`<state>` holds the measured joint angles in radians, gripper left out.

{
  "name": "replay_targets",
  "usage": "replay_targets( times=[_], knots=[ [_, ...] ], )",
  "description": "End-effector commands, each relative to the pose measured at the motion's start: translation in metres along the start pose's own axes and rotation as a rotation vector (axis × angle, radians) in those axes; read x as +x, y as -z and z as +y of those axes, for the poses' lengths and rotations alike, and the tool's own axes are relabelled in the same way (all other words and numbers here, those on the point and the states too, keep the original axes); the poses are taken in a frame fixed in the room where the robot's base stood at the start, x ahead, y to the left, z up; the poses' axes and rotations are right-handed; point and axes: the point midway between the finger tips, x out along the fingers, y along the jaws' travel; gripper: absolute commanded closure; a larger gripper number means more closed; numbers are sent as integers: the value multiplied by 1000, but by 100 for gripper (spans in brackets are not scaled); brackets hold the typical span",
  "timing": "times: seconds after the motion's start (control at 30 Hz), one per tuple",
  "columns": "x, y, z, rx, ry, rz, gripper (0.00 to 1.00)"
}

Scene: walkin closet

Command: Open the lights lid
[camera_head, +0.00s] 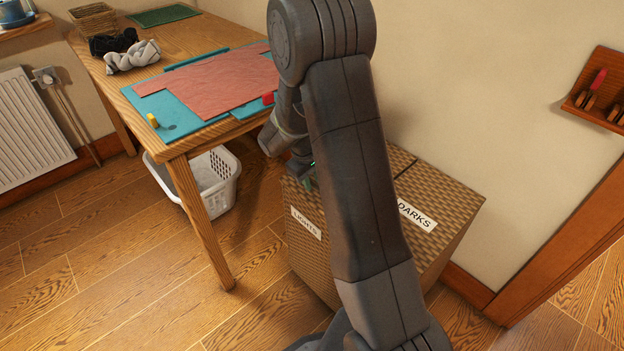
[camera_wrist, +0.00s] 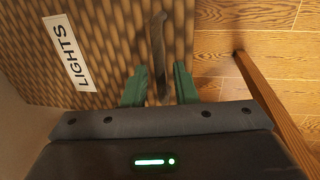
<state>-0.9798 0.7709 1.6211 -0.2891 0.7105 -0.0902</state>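The woven brown hamper (camera_head: 446,192) stands against the wall, partly hidden by my arm. A white "LIGHTS" label (camera_head: 306,222) is on its left part and a "DARKS" label (camera_head: 417,215) on its right part. The "LIGHTS" label (camera_wrist: 67,53) also shows in the wrist view, beside a dark strap-like handle (camera_wrist: 157,40). My gripper (camera_wrist: 160,84) is open, with its green fingers on either side of the handle's lower end; firm contact cannot be told. In the head view my gripper (camera_head: 307,182) is mostly hidden at the hamper's left top edge. The lid looks closed where visible.
A wooden table (camera_head: 180,152) with a teal mat and red cloth stands left of the hamper. A white laundry basket (camera_head: 218,182) sits under it. A wall rack (camera_head: 597,98) hangs at right. The wooden floor (camera_head: 110,255) in front is clear.

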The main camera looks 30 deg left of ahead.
Motion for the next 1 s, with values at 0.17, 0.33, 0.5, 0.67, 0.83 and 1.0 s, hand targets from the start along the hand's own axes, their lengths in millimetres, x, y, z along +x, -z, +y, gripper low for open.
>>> replay_targets(
  times=[0.17, 0.33, 0.5, 0.67, 0.83, 1.0],
  knots=[
    [0, 0, 0, 0, 0, 0, 100],
    [0, 0, 0, 0, 0, 0, 100],
    [-6, 0, 2, 0, 9, 1, 100],
    [-19, 0, 8, 3, 37, 1, 100],
    [-41, 0, 18, 4, 90, 1, 100],
    [-65, 1, 33, 4, 162, 1, 100]
  ],
)
